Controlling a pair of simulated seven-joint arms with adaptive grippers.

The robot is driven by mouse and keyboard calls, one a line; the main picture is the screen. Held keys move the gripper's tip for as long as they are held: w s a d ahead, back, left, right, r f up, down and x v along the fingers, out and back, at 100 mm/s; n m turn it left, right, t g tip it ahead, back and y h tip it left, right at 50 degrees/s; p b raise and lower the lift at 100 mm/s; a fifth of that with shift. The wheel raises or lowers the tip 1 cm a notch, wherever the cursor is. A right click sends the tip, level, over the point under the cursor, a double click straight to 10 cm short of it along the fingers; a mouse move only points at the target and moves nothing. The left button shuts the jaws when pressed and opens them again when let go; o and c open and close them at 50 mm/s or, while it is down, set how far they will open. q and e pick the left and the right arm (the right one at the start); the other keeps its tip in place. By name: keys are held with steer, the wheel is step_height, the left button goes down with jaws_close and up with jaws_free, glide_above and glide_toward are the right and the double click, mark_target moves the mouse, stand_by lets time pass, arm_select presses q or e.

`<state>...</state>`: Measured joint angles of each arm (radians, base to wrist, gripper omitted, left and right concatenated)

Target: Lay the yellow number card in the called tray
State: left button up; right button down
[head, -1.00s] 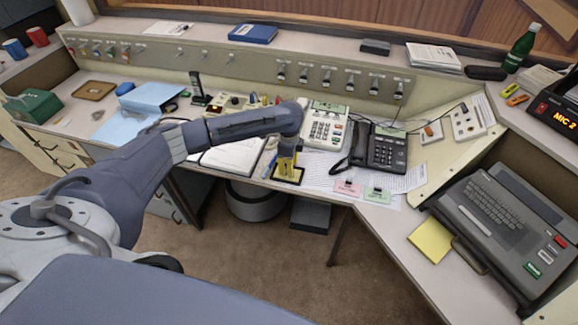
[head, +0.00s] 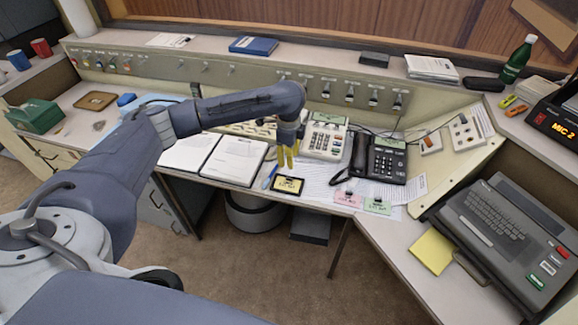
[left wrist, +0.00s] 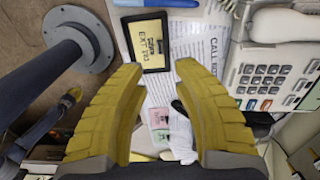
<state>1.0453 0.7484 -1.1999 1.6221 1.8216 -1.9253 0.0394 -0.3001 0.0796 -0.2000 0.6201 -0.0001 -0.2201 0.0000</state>
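The yellow number card (head: 289,184) lies flat in a black-rimmed tray (head: 273,187) near the desk's front edge. In the left wrist view the card (left wrist: 149,45) reads "EXT 103" and has a dark piece on it; the black rim (left wrist: 167,68) surrounds it. My left gripper (head: 288,158) is above and behind the tray, apart from the card. In the left wrist view its yellow fingers (left wrist: 160,100) are spread with nothing between them. A pink card (head: 346,198) and a green card (head: 378,206) lie to the right. My right gripper is out of view.
A keypad phone (head: 325,140) and a black telephone (head: 385,156) stand behind and right of the tray. An open binder (head: 236,158) lies left. A printed sheet (head: 408,188) lies under the cards. A grey keyboard machine (head: 505,230) and yellow pad (head: 433,251) fill the right desk.

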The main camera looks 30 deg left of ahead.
arm_select(q)
steer(key=shift+r, duration=1.05)
